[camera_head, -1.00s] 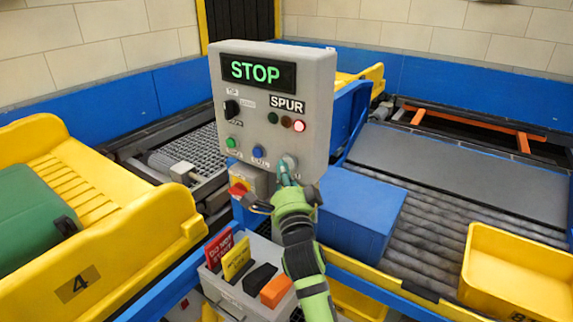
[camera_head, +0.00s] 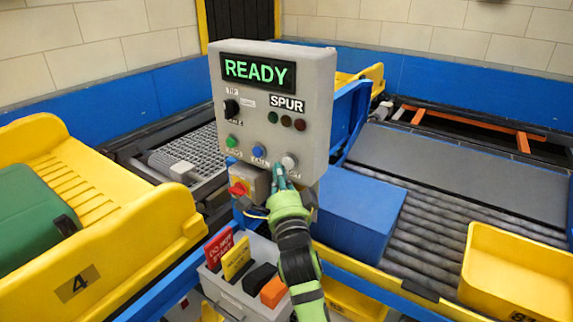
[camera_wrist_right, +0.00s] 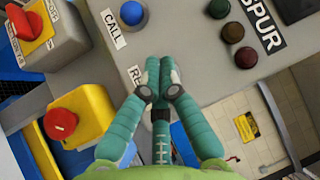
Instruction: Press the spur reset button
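The grey control box (camera_head: 318,100) has a display (camera_head: 258,71) reading READY in green. Below the SPUR label, the small green, amber and red lamps (camera_head: 300,124) look dark. A whitish-grey button (camera_head: 289,160) is at the lower right of the box face, the reset button by its place. My right gripper (camera_head: 280,172) has its teal fingertips just below and left of this button. In the wrist view the fingers (camera_wrist_right: 160,72) are together and empty beside a partly covered label starting "RE". The button is hidden there, so contact cannot be told. My left gripper is not in view.
A blue button (camera_head: 259,151) and a green button (camera_head: 231,141) sit left of the grey one. A grey holder (camera_head: 225,287) with cards stands under the box.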

